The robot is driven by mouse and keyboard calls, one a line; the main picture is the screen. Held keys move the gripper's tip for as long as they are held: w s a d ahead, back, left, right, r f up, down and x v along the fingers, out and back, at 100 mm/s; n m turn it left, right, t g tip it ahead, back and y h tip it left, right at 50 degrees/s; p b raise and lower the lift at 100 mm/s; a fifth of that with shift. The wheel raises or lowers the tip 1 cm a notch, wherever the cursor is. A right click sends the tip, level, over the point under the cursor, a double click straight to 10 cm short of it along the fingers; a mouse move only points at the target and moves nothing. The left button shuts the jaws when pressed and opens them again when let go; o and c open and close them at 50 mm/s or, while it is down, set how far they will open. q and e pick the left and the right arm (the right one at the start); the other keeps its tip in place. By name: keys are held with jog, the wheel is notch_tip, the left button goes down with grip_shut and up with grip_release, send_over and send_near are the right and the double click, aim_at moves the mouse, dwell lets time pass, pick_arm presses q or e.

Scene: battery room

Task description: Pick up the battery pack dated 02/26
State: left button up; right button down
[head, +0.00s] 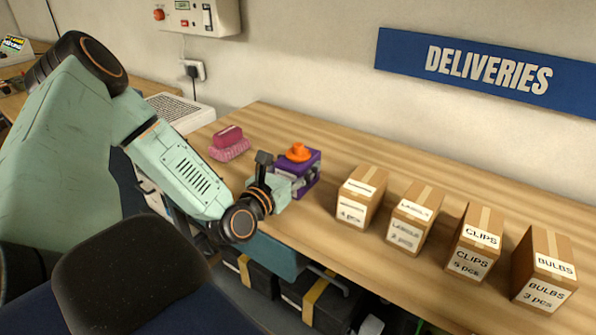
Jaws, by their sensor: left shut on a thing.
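A purple box-shaped pack (310,160) with an orange knob-like piece (298,152) on top is at the front part of the wooden bench. My left gripper (296,184) is shut on its near side. The fingers and part of the pack's front are hidden by the gripper body. No date is readable on it, and I cannot tell whether it touches the bench. My right gripper is not in view.
Several labelled cardboard boxes, such as the clips box (472,263) and bulbs box (540,290), stand right of the pack on the bench (330,135). A blue deliveries sign (490,72) hangs above.

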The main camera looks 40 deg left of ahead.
aim_at(298, 144)
pick_arm(q)
grip_shut()
dwell(0.3)
jog(key=shift+r, duration=0.1)
notch_tip(298, 144, up, 8)
jog(key=p, duration=0.5)
jog(key=shift+p, duration=0.4)
jog(key=shift+w+r+p, duration=0.1)
jog(key=shift+r+p, duration=0.6)
jog(key=shift+p, duration=0.05)
jog(key=shift+r, duration=0.25)
